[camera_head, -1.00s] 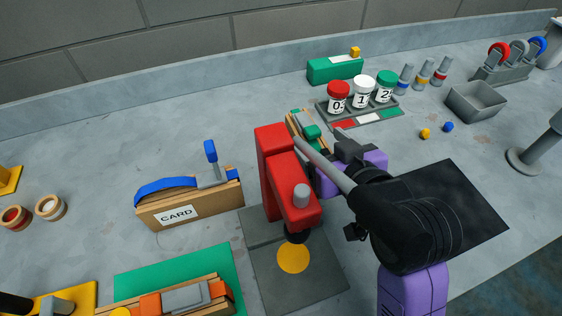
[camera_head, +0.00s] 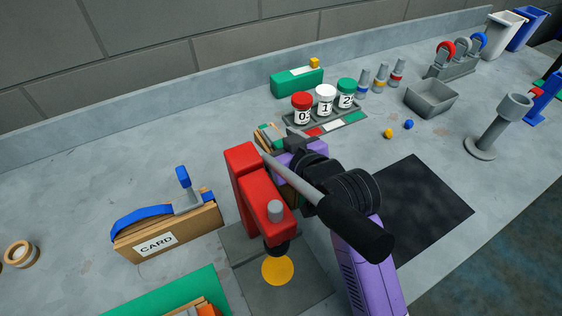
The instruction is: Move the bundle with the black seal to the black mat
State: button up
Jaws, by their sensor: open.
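The black mat (camera_head: 428,200) lies flat and bare on the counter to the right of my arm, which covers its left edge. My gripper (camera_head: 296,146) is just behind the red press (camera_head: 258,195), mostly hidden by my own wrist. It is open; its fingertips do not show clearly. A bundle (camera_head: 265,137) with wooden strips and some green shows partly behind the press, close to my gripper. Its seal colour is not clear. I cannot make out a black seal. Another bundle (camera_head: 197,308) with orange parts is cut off at the bottom edge.
The press stands on a dark plate (camera_head: 310,285) with a yellow disc. A cardboard CARD box (camera_head: 160,240) is at left. A tray (camera_head: 352,122) of numbered jars, a grey bin (camera_head: 432,98) and a grey post (camera_head: 495,130) stand beyond.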

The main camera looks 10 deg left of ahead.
jog(key=shift+c, duration=0.2)
grip_shut()
jog(key=shift+r, duration=0.1)
